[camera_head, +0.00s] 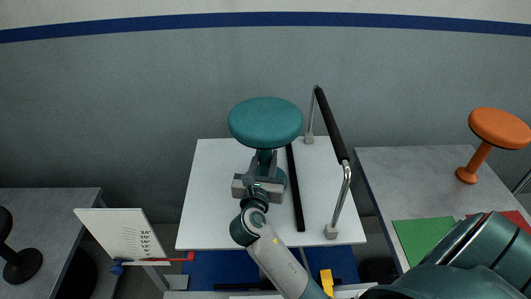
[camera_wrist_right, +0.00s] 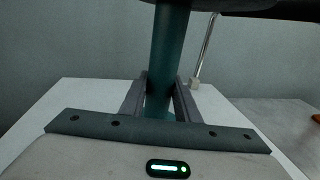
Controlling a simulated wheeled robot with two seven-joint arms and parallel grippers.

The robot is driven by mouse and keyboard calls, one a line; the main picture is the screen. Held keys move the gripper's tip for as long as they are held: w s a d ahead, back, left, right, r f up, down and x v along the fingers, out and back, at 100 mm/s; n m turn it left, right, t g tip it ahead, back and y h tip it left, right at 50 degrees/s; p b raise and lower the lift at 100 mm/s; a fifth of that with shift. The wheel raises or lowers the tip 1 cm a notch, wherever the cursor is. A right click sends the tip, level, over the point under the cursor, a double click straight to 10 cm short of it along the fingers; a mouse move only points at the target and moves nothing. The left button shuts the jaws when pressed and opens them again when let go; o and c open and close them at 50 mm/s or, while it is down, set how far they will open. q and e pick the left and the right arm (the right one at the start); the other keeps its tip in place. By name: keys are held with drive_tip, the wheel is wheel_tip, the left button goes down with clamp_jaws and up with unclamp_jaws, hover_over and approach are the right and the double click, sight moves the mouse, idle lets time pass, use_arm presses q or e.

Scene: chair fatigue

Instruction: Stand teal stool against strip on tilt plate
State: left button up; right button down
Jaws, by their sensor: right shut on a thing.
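The teal stool (camera_head: 265,122) is upright over the white tilt plate (camera_head: 210,205), its round seat facing up. My right gripper (camera_head: 264,168) is shut on the stool's stem, below the seat. In the right wrist view the stem (camera_wrist_right: 168,60) stands between the two fingers (camera_wrist_right: 160,98). The black strip (camera_head: 295,188) runs along the plate just right of the stool. The stool's base is mostly hidden behind my gripper; I cannot tell whether it touches the strip or rests fully on the plate. My left gripper is not in view.
A black-padded rail (camera_head: 330,125) on metal posts stands along the plate's right side. An orange stool (camera_head: 497,128) stands on the right table (camera_head: 400,180), with a green mat (camera_head: 420,238). A printed white board (camera_head: 120,235) and a black stool (camera_head: 20,262) are at the left.

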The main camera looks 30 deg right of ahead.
drive_tip(key=shift+r, duration=0.15)
drive_tip(key=c, duration=1.6)
unclamp_jaws()
drive_tip(key=shift+f, duration=0.2)
drive_tip(key=shift+c, duration=0.2)
drive_tip(key=o, duration=0.3)
drive_tip(key=shift+a, duration=0.1)
drive_tip(key=shift+r, duration=0.1)
drive_tip(key=shift+s+a, duration=0.3)
drive_tip(key=shift+s, duration=0.05)
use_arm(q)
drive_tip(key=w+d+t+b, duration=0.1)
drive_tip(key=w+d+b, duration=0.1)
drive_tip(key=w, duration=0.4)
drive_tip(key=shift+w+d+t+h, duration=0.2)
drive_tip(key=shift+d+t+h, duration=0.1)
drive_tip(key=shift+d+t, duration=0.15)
use_arm(e)
drive_tip(key=v, duration=1.1)
